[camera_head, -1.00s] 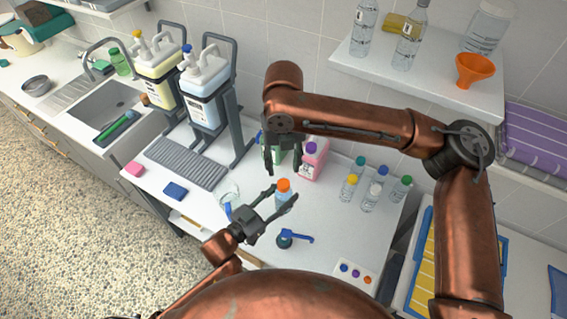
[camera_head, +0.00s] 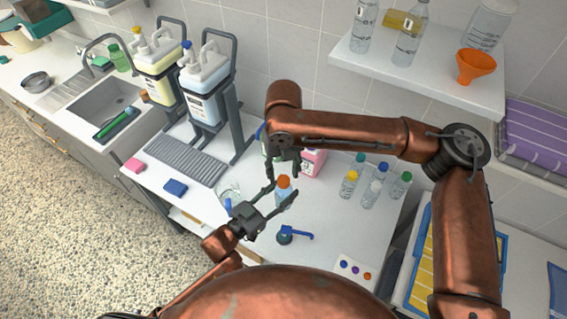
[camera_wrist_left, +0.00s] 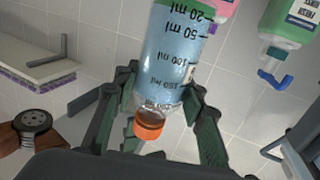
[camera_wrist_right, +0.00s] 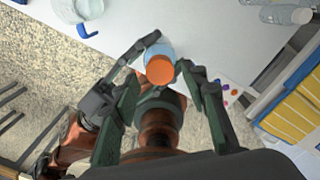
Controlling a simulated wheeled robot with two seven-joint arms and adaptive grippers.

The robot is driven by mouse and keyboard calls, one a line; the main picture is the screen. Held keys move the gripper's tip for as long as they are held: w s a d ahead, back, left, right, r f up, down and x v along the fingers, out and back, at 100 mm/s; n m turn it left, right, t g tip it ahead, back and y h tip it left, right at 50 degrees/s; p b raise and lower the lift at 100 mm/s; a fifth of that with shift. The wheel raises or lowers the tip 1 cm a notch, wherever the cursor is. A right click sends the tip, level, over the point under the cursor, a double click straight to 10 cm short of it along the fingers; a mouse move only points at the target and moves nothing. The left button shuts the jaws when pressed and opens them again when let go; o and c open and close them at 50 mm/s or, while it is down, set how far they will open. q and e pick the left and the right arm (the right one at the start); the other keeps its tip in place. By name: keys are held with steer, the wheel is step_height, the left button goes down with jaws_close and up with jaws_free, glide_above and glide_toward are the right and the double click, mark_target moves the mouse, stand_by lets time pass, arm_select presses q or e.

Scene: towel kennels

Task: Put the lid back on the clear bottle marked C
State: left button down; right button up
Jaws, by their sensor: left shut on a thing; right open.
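A clear bottle with bluish liquid and millilitre marks (camera_wrist_left: 175,60) is between the fingers of my left gripper (camera_head: 277,195). The left gripper is shut on it, above the front of the table. An orange lid (camera_head: 284,182) sits at the bottle's mouth. It shows close up in the left wrist view (camera_wrist_left: 149,124); I cannot tell how tightly it sits. No letter shows on the bottle. My right gripper (camera_head: 284,170) is open above the lid, pointing down. In the right wrist view the orange lid (camera_wrist_right: 160,69) lies between its spread fingers, with no clear contact.
Several capped bottles (camera_head: 375,187) stand right of the grippers. A pink bottle (camera_head: 314,163) is close behind the right gripper. A blue-handled dark item (camera_head: 293,236) lies in front. A clear beaker (camera_head: 229,190) stands left. A shelf (camera_head: 430,75) overhangs the back right.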

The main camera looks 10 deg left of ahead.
mark_target(284, 193)
steer(key=shift+f, duration=1.25)
